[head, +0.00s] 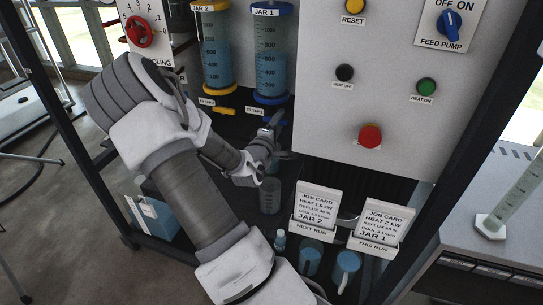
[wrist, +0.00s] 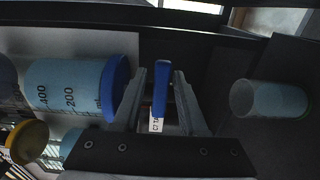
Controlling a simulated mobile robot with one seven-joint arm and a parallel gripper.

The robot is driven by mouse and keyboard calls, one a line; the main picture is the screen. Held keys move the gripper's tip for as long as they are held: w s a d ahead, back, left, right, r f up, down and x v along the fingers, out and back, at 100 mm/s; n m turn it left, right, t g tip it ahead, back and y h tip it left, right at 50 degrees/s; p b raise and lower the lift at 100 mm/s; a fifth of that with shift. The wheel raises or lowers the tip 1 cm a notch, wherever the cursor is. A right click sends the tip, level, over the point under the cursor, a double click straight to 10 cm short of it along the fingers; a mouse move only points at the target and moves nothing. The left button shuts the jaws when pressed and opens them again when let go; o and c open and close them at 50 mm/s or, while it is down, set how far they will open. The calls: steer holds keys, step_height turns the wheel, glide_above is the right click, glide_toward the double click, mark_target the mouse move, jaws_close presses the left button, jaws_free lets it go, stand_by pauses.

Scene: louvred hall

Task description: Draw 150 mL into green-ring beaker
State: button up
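Jar 1 (head: 271,60), with blue rings and blue liquid, stands on the rig; its blue lower ring (wrist: 116,88) shows in the wrist view. My gripper (head: 268,140) is at the tap area below Jar 1. In the wrist view its fingers (wrist: 172,85) stand apart on either side of a blue tap handle (wrist: 160,92); a gap shows on the right, contact on the left is unclear. A clear beaker (head: 270,196) stands below my gripper; it also shows in the wrist view (wrist: 268,99).
Jar 2 (head: 214,50), yellow-ringed, stands left of Jar 1, with a yellow tap (head: 222,111) beneath. Two job cards (head: 318,208) (head: 383,222) stand right of the beaker; "THIS RUN" names Jar 1. Blue mugs (head: 346,268) are below. A measuring cylinder (head: 512,195) stands at right.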

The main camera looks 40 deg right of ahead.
steer(key=shift+o, duration=0.8)
steer(key=shift+s+f, duration=0.1)
steer(key=p+v, duration=0.1)
steer(key=v, duration=0.6)
steer(key=shift+a, duration=0.1)
steer(key=p+v, duration=0.9)
steer(key=v, duration=0.8)
steer(key=shift+f, duration=0.15)
